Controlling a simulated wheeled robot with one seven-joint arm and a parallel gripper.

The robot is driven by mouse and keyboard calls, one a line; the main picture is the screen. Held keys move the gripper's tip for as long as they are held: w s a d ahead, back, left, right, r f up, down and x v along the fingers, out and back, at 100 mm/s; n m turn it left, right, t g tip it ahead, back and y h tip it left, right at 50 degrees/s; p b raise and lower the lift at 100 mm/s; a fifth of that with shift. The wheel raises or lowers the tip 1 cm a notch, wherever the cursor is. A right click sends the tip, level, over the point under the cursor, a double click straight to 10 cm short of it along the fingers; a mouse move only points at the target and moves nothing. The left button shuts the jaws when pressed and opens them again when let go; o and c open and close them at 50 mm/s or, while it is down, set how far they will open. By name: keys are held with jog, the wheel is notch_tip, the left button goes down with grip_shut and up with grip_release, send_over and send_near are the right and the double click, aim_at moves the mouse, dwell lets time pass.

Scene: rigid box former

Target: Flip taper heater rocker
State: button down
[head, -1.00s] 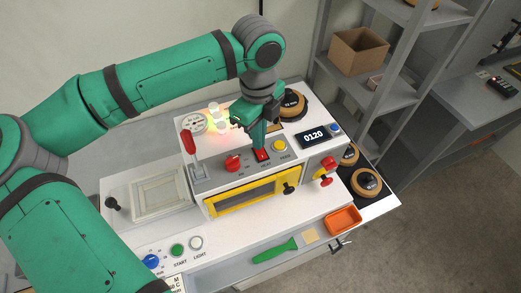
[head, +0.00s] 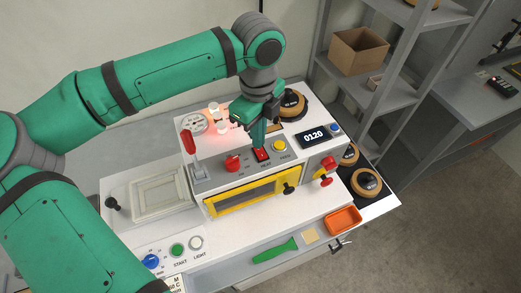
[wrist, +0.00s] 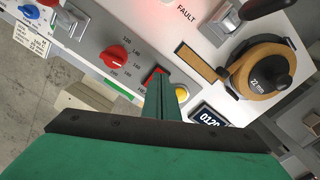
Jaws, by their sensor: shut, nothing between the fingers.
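The taper heater rocker (head: 262,155) is a red switch on the machine's sloped front panel, between a red knob (head: 233,163) and a yellow button (head: 279,145). In the wrist view the red rocker (wrist: 155,76) shows beside my fingers, partly hidden by them. The label by it is mostly covered. My gripper (head: 258,144) points down with its green fingers together, tips at or just above the rocker's back edge; I cannot tell whether they touch. The gripper also shows in the wrist view (wrist: 168,80), shut and empty.
A red-handled lever (head: 189,143) stands left of the knob. A display reading 0120 (head: 314,136) and a tape roll (head: 291,101) are to the right and behind. An orange tray (head: 343,219) and green tool (head: 275,250) lie in front.

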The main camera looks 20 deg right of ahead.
jog(key=shift+r, duration=2.85)
